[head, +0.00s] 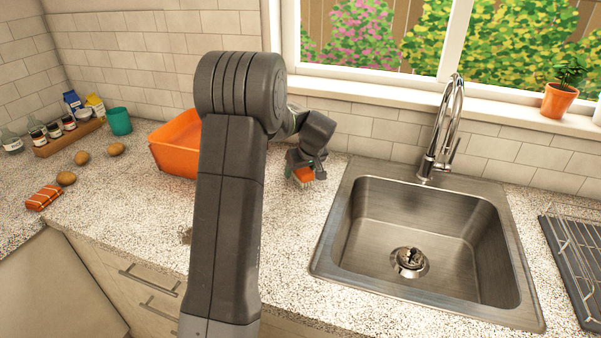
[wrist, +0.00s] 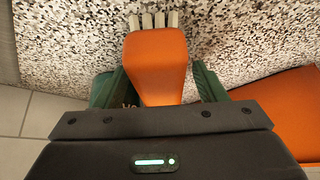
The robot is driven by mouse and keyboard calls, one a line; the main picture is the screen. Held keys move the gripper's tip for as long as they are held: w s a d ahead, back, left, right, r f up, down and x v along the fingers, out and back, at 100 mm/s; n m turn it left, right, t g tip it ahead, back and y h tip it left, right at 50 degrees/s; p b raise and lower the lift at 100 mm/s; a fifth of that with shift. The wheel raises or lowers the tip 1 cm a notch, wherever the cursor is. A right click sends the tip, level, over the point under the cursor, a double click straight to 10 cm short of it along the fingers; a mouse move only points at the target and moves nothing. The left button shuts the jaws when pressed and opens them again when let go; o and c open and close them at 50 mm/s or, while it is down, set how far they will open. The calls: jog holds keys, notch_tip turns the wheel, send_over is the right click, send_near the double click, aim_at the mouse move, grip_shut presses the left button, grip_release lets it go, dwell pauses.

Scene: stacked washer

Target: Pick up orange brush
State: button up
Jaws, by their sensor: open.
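The orange brush (head: 304,174) is on the speckled counter, left of the sink, with its pale bristles showing below the orange body in the head view. In the wrist view the orange brush (wrist: 158,62) lies between the two green fingers of my gripper (wrist: 160,84), bristles toward the top of the picture. My gripper (head: 305,163) is open around the brush, a finger on each side. Whether the fingers touch it I cannot tell. My own arm hides part of the counter in the head view.
An orange bin (head: 172,146) stands left of the brush, close beside my gripper. The steel sink (head: 330,245) and its faucet (head: 437,150) are to the right. A teal cup (head: 120,121), several potatoes and a spice tray (head: 65,139) are farther left. The tiled wall is behind.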

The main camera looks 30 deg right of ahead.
jog(key=shift+f, duration=0.15)
dwell(0.4)
jog(key=c, duration=1.2)
jog(key=shift+r, duration=0.2)
jog(key=shift+r+p, duration=0.15)
jog(key=shift+p, duration=0.15)
jog(key=shift+s+r, duration=0.1)
jog(key=shift+s, duration=0.05)
jog(key=s+r+b, duration=0.1)
jog(key=s+r, duration=0.1)
jog(key=s, duration=0.2)
jog(key=s+a+r, duration=0.1)
jog(key=s+r, duration=0.2)
jog(key=s, duration=0.2)
jog(key=s+r+b, duration=0.1)
jog(key=s+r, duration=0.1)
jog(key=s, duration=0.2)
jog(key=shift+s+a+r+b, duration=0.25)
jog(key=shift+s+r+b, duration=0.1)
